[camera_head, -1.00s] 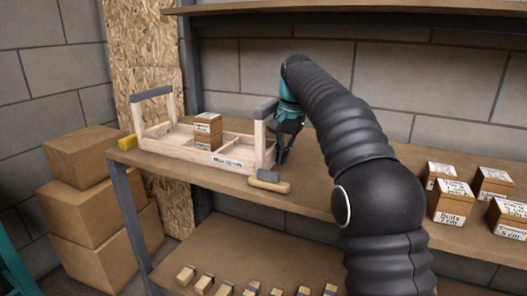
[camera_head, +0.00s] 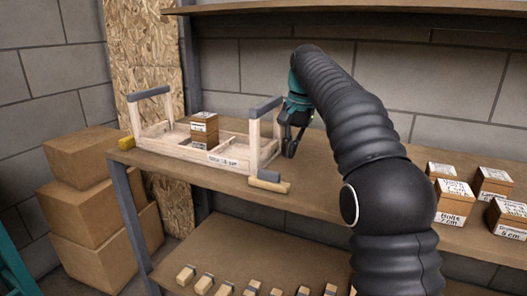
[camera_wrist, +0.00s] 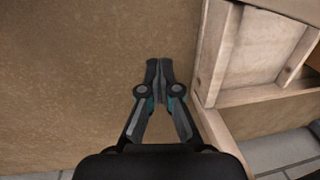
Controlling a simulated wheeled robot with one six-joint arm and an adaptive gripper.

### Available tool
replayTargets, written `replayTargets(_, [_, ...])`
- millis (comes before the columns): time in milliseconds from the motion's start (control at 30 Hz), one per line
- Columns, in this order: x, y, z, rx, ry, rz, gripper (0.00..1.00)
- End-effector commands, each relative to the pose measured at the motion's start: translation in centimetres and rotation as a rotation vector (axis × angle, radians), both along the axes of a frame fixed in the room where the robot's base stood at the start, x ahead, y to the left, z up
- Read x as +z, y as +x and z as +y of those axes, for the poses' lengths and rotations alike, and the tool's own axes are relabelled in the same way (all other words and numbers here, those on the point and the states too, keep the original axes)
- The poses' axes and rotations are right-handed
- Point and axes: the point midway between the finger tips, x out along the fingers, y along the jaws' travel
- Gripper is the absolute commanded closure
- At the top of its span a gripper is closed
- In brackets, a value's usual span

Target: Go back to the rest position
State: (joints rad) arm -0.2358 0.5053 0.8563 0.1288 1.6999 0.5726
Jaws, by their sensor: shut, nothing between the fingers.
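My gripper (camera_head: 291,148) is shut and empty, fingers pointing down, just right of the wooden tote (camera_head: 181,153) on the shelf. In the wrist view my gripper (camera_wrist: 159,66) shows its two fingertips together over bare shelf, and the tote (camera_wrist: 205,62) lies to the right, apart from the fingers. My black arm covers part of the shelf to the right.
Stacked labelled boxes (camera_head: 204,131) sit in the tote. A small hammer-like block (camera_head: 269,184) lies at the shelf's front edge. Several labelled boxes (camera_head: 452,203) stand at right. Cardboard boxes (camera_head: 90,210) are stacked on the floor at left. An upper shelf (camera_head: 350,10) runs overhead.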

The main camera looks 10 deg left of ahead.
Motion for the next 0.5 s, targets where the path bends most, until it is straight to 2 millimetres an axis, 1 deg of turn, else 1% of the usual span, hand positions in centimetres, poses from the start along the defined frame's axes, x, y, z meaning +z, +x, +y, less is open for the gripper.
replayTargets(200, [0.8, -0.5, -1.3, 0.000, 0.000, 0.000, 1.00])
replayTargets(500, [0.9, -0.5, -1.4, 0.002, 0.000, -0.001, 1.00])
